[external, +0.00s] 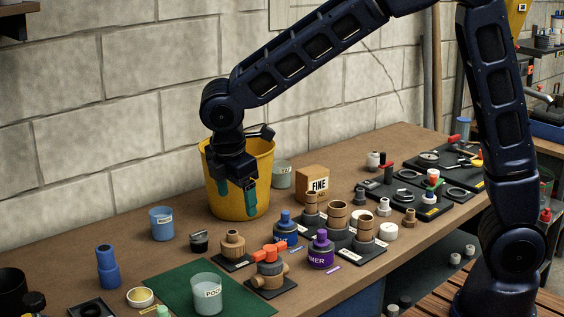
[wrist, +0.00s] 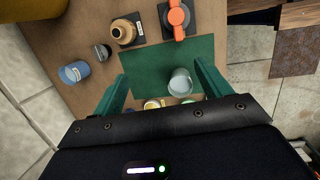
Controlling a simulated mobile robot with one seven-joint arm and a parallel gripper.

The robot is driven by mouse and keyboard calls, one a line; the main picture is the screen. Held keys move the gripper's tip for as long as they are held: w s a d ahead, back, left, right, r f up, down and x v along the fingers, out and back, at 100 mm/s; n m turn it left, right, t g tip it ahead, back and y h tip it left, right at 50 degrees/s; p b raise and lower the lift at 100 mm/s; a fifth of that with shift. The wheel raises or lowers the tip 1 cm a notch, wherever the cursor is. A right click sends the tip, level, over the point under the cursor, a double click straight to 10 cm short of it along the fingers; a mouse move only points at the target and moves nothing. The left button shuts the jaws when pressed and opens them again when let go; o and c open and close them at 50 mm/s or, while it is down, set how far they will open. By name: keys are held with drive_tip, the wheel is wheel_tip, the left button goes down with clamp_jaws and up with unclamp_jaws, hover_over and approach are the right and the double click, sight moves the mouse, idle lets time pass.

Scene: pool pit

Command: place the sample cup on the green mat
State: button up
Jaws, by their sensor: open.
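The sample cup (external: 207,297), a clear cup with a label starting "POO", stands upright on the green mat (external: 178,284) in the foreground. In the wrist view the cup (wrist: 180,82) is on the mat (wrist: 145,70), toward its near edge, between the lines of my fingers. My gripper (external: 236,198) has green fingers, spread apart and empty. It hangs in front of the yellow bucket, well behind and above the cup and apart from it. In the wrist view my fingertips (wrist: 160,72) frame the mat.
A yellow bucket (external: 220,192) stands against the block wall. A blue cup (external: 162,223), a brown fitting (external: 232,245) and a valve with an orange handle (external: 268,264) stand near the mat. Several bottles and fittings crowd the bench to the right.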

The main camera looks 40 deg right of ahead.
drive_tip(key=s+d+r+m+y, duration=0.1)
drive_tip(key=s+d+r+m, duration=0.2)
drive_tip(key=d, duration=0.5)
drive_tip(key=s+d+r+m+t, duration=0.1)
drive_tip(key=s+d+r+m, duration=0.2)
drive_tip(key=d, duration=0.4)
drive_tip(key=s+d+r+m+y, duration=0.1)
drive_tip(key=d+r+m, duration=0.2)
drive_tip(key=d+r, duration=0.35)
drive_tip(key=s+d+m+t, duration=0.2)
drive_tip(key=s+d+m, duration=0.7)
drive_tip(key=s+d, duration=0.4)
drive_tip(key=shift+s+d+f, duration=0.35)
drive_tip(key=shift+s+f, duration=0.1)
drive_tip(key=shift+s, duration=0.5)
